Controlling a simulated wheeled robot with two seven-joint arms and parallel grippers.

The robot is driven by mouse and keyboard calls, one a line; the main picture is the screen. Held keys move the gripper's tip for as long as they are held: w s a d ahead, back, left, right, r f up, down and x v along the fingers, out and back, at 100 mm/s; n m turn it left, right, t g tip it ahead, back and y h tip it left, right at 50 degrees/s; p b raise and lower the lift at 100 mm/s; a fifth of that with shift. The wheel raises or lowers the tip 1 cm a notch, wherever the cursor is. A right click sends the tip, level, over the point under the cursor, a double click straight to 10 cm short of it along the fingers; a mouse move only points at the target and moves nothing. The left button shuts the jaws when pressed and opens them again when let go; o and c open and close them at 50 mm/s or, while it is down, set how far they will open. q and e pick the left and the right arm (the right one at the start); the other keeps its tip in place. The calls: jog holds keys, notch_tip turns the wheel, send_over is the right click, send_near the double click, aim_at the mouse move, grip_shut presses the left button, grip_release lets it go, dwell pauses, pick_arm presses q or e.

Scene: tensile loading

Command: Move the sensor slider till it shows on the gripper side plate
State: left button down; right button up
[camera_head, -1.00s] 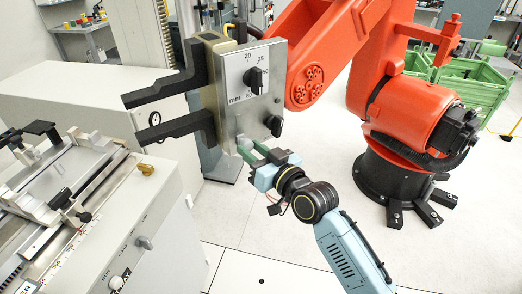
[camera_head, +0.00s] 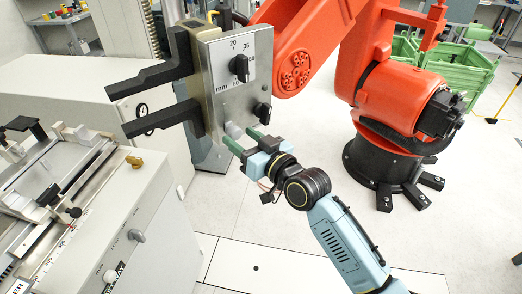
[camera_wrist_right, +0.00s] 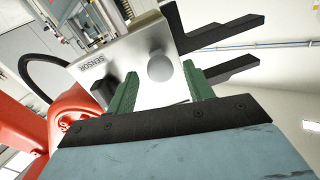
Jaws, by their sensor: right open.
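The gripper side plate (camera_head: 215,92) is a steel plate with two black arms pointing left. Its face has a scale, two black knobs and a grey round knob (camera_head: 233,130) near the lower edge. In the right wrist view the grey round knob (camera_wrist_right: 160,66) appears between my green fingers, beside a "SENSOR" label (camera_wrist_right: 92,62). I cannot tell whether this knob is the sensor slider. My right gripper (camera_head: 243,138) is open just in front of the plate's lower edge; its fingers (camera_wrist_right: 160,80) straddle the knob in the picture. Contact cannot be told. My left gripper is out of view.
The black knobs (camera_head: 240,66) (camera_head: 262,111) lie close above and right of my fingers. An orange robot arm (camera_head: 300,70) stands behind the plate. A grey machine (camera_head: 125,225) with a slide bed is at the left. Open floor (camera_head: 330,130) lies to the right.

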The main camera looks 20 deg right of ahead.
jog(key=b+v, duration=0.1)
jog(key=v, duration=1.1)
jog(key=shift+s+b, duration=0.3)
jog(key=shift+b, duration=0.1)
jog(key=shift+d, duration=0.15)
dwell(1.4)
jog(key=s+d+f+m+g+h+b, duration=0.1)
jog(key=d+f+g+h+b, duration=0.1)
jog(key=f, duration=1.2)
jog(key=s+d+f+g+h+b, duration=0.2)
jog(key=f, duration=1.1)
jog(key=s+d+f+m+g+h+b, duration=0.1)
jog(key=d+f+g+b, duration=0.1)
jog(key=f, duration=1.2)
jog(key=s+f+g+h+b, duration=0.1)
jog(key=s+f+g, duration=0.3)
jog(key=s+f, duration=1)
jog(key=s+d+f+n+g+h+b, duration=0.1)
jog(key=s+f+g+b, duration=0.3)
jog(key=s+f, duration=1)
jog(key=s+g, duration=0.1)
jog(key=s, duration=0.4)
jog(key=shift+s+d+f+h, duration=0.3)
jog(key=shift+s+d, duration=0.05)
jog(key=shift+s, duration=0.05)
